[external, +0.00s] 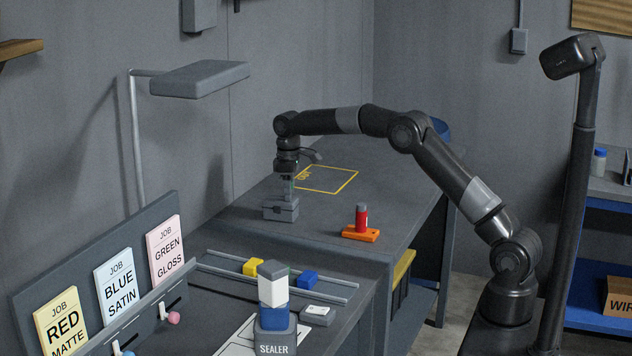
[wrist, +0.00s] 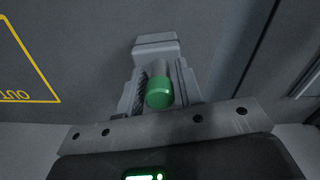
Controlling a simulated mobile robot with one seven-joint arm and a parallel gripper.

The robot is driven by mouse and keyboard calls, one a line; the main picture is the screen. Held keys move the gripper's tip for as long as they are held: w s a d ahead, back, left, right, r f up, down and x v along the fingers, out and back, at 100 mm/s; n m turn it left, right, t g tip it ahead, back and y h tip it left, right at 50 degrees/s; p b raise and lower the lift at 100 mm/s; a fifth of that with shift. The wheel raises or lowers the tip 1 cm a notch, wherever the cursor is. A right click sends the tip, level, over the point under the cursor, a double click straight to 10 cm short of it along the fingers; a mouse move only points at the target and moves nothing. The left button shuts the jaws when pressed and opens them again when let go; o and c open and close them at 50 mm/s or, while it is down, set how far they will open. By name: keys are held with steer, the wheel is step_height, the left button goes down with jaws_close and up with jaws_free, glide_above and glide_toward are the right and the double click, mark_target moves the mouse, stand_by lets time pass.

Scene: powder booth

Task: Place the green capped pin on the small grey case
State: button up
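The small grey case (external: 281,210) sits on the dark bench near its left edge. My gripper (external: 287,194) points straight down just over the case, its fingertips at or very near the case top. In the wrist view, the green capped pin (wrist: 160,93) stands upright between the fingers of my gripper (wrist: 160,82), which are close on both sides of it and appear shut on it. Part of the case (wrist: 155,42) shows beyond the pin. The pin's lower end is hidden, so I cannot tell if it touches the case.
A red pin (external: 361,217) stands on an orange base (external: 360,234) to the right of the case. A yellow outlined area (external: 328,179) on the bench behind is clear. A lamp (external: 200,78) overhangs at left. Blocks and a sealer bottle (external: 272,290) stand in front.

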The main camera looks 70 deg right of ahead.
steer(key=shift+o, duration=0.8)
step_height(320, 180, up, 11)
steer(key=shift+r, duration=0.2)
steer(key=s+a+r+t, duration=0.2)
steer(key=s+a+r, duration=0.4)
steer(key=s+r, duration=0.4)
steer(key=s+a+r+m+t, duration=0.1)
steer(key=s+a, duration=0.2)
steer(key=s, duration=0.4)
steer(key=s+a+r, duration=0.2)
steer(key=s, duration=0.4)
steer(key=s+a+f+m+t, duration=0.1)
steer(key=s+f, duration=0.5)
steer(key=s, duration=0.6)
steer(key=s+a+f+m+t, duration=0.1)
steer(key=s+a+f, duration=0.2)
steer(key=s, duration=0.9)
step_height(320, 180, down, 3)
steer(key=shift+s+a+f+t, duration=0.15)
steer(key=shift+s+a+t, duration=0.1)
steer(key=shift+s+t, duration=0.1)
